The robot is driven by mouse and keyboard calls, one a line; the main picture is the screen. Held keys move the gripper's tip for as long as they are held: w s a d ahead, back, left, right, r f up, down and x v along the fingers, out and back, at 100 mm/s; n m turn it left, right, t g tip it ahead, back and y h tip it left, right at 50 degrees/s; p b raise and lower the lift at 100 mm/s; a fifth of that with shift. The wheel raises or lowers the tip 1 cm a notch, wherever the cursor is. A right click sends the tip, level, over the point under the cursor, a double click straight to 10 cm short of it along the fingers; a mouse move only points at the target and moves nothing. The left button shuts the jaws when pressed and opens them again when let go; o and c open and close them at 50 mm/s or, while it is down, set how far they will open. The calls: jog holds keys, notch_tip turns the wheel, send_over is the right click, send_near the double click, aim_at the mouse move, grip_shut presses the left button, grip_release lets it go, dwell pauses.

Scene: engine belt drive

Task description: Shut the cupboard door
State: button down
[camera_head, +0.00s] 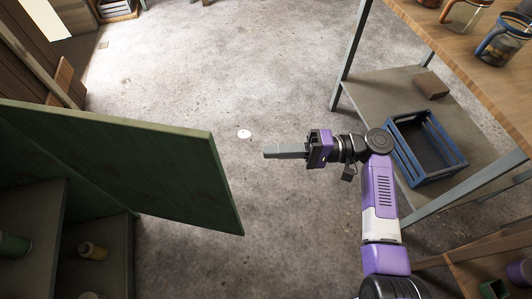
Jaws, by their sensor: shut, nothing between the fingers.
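The green cupboard door (135,160) stands open at the left, swung out over the floor. Its free edge is toward the middle of the picture. Behind and below it the cupboard's shelves (35,240) show, with a green can (14,245) and a small yellowish can (92,251) inside. My gripper (268,152) is shut and empty. It points left, to the right of the door's free edge, with a clear gap between them. The door's hinges are not clear to see.
A wooden-topped bench (470,50) with mugs (505,40) stands at the right. Its lower shelf (385,80) holds a blue crate (425,147) and a brown block (431,84). The concrete floor (230,60) between cupboard and bench is open, with a small white disc (244,134) on it.

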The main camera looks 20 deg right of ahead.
jog(key=s+a, duration=0.1)
jog(key=a, duration=0.8)
jog(key=shift+s+a+b, duration=0.35)
jog(key=shift+a, duration=0.05)
jog(key=shift+s, duration=0.1)
